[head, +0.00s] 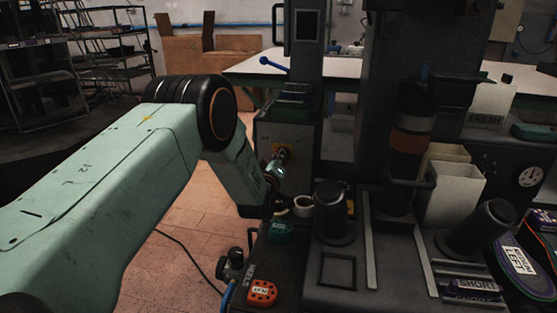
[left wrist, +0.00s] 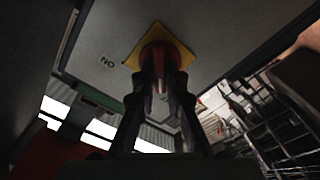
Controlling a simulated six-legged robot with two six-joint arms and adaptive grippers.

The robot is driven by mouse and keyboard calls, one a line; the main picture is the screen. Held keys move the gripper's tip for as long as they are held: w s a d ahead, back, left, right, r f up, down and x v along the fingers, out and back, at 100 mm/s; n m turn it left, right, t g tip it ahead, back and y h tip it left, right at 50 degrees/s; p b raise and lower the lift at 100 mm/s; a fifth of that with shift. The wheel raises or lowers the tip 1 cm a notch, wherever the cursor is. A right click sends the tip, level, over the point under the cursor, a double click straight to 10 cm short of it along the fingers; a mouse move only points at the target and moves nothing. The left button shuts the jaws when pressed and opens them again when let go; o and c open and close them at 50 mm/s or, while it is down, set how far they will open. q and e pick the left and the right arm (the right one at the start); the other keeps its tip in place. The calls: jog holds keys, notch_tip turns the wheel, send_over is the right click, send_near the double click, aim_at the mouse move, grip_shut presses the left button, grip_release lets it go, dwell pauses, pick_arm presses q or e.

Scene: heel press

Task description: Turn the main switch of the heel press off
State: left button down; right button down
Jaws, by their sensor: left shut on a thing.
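The main switch is on the grey cabinet front of the press (head: 268,130). Its yellow plate (head: 283,150) shows in the head view behind my gripper. In the left wrist view the red switch knob (left wrist: 159,54) sits on the yellow plate (left wrist: 136,59). My left gripper (head: 279,165) has its fingers on both sides of the knob and is shut on it, as the left wrist view also shows (left wrist: 159,82). A label beside the plate reads "NO" (left wrist: 107,62), possibly "ON" upside down. The fingers partly hide the knob. My right gripper is not in view.
Below the switch, a bench holds a dark cylinder (head: 333,215), a white ring (head: 303,207) and an orange box (head: 262,292). White bins (head: 455,195) stand right. The floor left of the cabinet is clear.

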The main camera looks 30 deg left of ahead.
pick_arm(q)
jog(key=shift+w+r+n, duration=0.1)
jog(key=shift+r+n, duration=0.1)
jog(key=shift+n, duration=0.3)
jog(key=c, duration=1.4)
grip_release()
jog(key=shift+f, duration=0.15)
jog(key=v, duration=1.2)
jog(key=shift+f, duration=0.15)
